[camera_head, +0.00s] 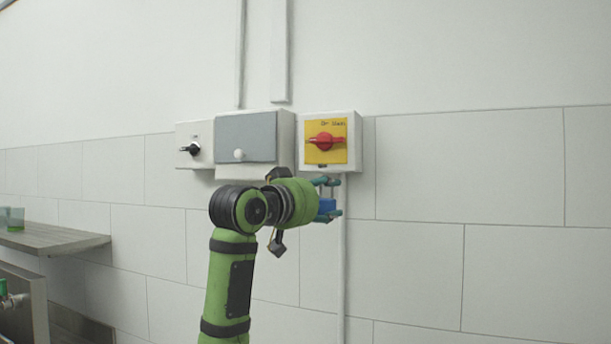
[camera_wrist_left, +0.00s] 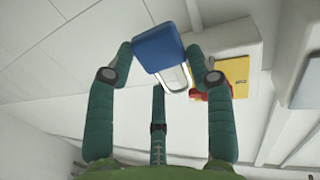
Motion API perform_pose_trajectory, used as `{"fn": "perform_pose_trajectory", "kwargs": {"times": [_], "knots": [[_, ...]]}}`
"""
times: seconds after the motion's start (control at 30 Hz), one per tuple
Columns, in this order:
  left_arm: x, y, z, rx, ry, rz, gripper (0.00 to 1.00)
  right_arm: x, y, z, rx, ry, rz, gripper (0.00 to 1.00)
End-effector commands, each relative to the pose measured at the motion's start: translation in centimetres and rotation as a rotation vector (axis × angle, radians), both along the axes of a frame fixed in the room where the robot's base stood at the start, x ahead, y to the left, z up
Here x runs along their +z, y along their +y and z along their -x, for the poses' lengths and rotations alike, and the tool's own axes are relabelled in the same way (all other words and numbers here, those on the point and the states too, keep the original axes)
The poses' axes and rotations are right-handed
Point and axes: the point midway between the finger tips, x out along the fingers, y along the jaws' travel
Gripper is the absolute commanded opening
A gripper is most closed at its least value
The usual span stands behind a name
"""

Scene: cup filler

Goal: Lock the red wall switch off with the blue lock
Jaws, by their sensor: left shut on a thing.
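The red switch (camera_head: 325,141) is a red rotary handle on a yellow plate (camera_head: 340,155), set in a white wall box; the handle lies roughly horizontal. My left gripper (camera_head: 330,199) is just below that box, shut on the blue lock (camera_head: 326,206). In the left wrist view the blue lock (camera_wrist_left: 158,53) is between the fingertips, with its metal shackle (camera_wrist_left: 176,78) pointing towards the red switch (camera_wrist_left: 214,92). The shackle looks apart from the handle, though the exact gap is hard to tell. My right gripper is not in view.
Left of the switch box are a grey-covered box (camera_head: 246,138) and a white box with a black knob (camera_head: 190,148). A vertical conduit (camera_head: 342,270) runs below the switch box. A shelf (camera_head: 50,236) with green cups is at far left. The wall at right is clear.

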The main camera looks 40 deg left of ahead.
Motion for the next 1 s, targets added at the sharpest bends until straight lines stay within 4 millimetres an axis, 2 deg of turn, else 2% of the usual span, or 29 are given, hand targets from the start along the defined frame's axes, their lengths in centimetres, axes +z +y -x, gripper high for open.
{"fn": "perform_pose_trajectory", "kwargs": {"times": [0.03, 0.1, 0.23, 0.47, 1.0], "knots": [[1.8, 0.8, 1.0, 0.005, -0.006, 0.000, 0.17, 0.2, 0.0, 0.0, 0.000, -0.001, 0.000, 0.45], [3.3, 1.5, 2.0, 0.007, -0.004, 0.001, 0.17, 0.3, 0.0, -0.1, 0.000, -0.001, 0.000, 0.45], [4.6, 2.2, 3.0, 0.008, -0.001, 0.002, 0.17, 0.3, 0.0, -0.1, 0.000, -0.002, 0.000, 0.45], [4.9, 2.4, 2.6, 0.007, 0.000, 0.002, 0.17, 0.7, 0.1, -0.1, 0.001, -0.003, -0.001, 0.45], [4.7, 3.2, -0.5, 0.007, 0.000, 0.003, 0.17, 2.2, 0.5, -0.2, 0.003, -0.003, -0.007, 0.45]]}}
